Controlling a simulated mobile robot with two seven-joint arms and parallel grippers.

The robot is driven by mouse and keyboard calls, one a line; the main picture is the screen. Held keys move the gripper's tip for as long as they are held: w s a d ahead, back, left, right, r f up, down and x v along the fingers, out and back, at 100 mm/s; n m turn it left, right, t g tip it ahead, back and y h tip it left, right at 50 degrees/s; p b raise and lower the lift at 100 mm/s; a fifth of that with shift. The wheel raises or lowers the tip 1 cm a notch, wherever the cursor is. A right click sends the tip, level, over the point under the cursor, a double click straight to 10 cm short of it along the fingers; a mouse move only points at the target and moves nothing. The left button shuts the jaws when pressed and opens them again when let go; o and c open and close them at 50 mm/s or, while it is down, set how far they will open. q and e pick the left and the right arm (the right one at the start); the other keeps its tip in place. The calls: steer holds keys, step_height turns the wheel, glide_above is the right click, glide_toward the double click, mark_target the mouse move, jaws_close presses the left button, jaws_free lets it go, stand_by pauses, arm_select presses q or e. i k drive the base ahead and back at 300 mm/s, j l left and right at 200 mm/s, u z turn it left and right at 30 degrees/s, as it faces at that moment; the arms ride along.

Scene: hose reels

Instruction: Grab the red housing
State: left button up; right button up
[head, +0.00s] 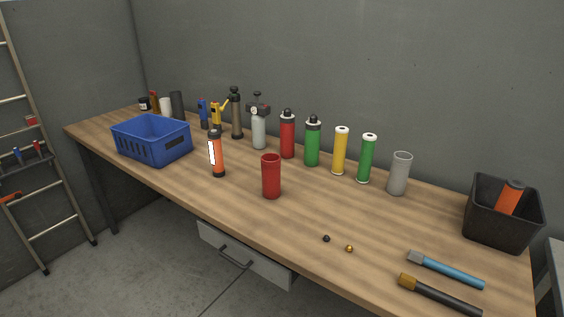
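The red housing (271,177) is a plain red cylinder with an open top. It stands upright near the front edge of the wooden workbench (226,205), around its middle. A red bottle with a black cap (288,136) stands behind it, apart from it. An orange and black cylinder with a white label (217,155) stands to its left, also apart. Neither of my grippers shows in the head view.
A blue crate (130,142) is at the left and a black bin (497,230) with an orange cylinder at the right. Green (312,144), yellow (340,152) and grey (398,175) cylinders line the back. Two small balls and two handled tools lie at front right.

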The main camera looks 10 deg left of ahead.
mark_target(270, 164)
steer(key=i+j, duration=0.2)
steer(key=j, duration=0.15)
steer(key=i+j, duration=0.2)
steer(key=j, duration=0.15)
steer(key=i+j, duration=0.2)
steer(key=j, duration=0.15)
steer(key=i+j, duration=0.25)
steer(key=j+z, duration=0.1)
steer(key=z, duration=0.35)
steer(key=j+z, duration=0.15)
steer(key=z, duration=0.35)
steer(key=j+z, duration=0.15)
steer(key=z, duration=0.3)
steer(key=i, duration=0.05)
